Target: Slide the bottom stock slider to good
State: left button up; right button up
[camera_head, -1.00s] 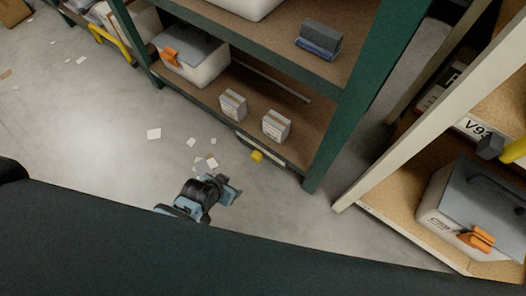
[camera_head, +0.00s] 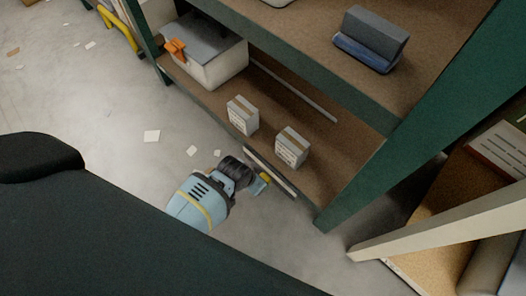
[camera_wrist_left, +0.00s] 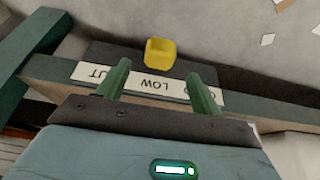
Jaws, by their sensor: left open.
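The bottom stock slider's yellow knob (camera_head: 261,182) sits on the front edge of the lowest green-rack shelf. In the left wrist view the knob (camera_wrist_left: 159,53) stands on a dark plate beside the word LOW on a white label strip (camera_wrist_left: 146,83). The strip appears upside down, with OUT partly visible to the left; the right-hand word is mostly covered by a finger. My left gripper (camera_head: 252,180) is at the slider. It also shows in the wrist view (camera_wrist_left: 158,80), open, with its green fingers either side of the knob, apart from it. My right gripper is not in view.
Two small boxes (camera_head: 243,115) (camera_head: 292,147) and a grey-lidded white bin (camera_head: 213,64) stand on the bottom shelf. A green rack post (camera_head: 345,205) rises to the right of the slider. Paper scraps (camera_head: 152,136) lie on open floor to the left.

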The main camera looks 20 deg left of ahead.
pick_arm(q)
jog(key=b+x, duration=0.3)
jog(key=x, duration=0.2)
jog(key=shift+s+f, duration=0.1)
jog(key=shift+f, duration=0.05)
jog(key=shift+w+f+b, duration=0.3)
jog(key=shift+f+b, duration=0.2)
jog(key=shift+f, duration=0.2)
jog(key=shift+c, duration=0.3)
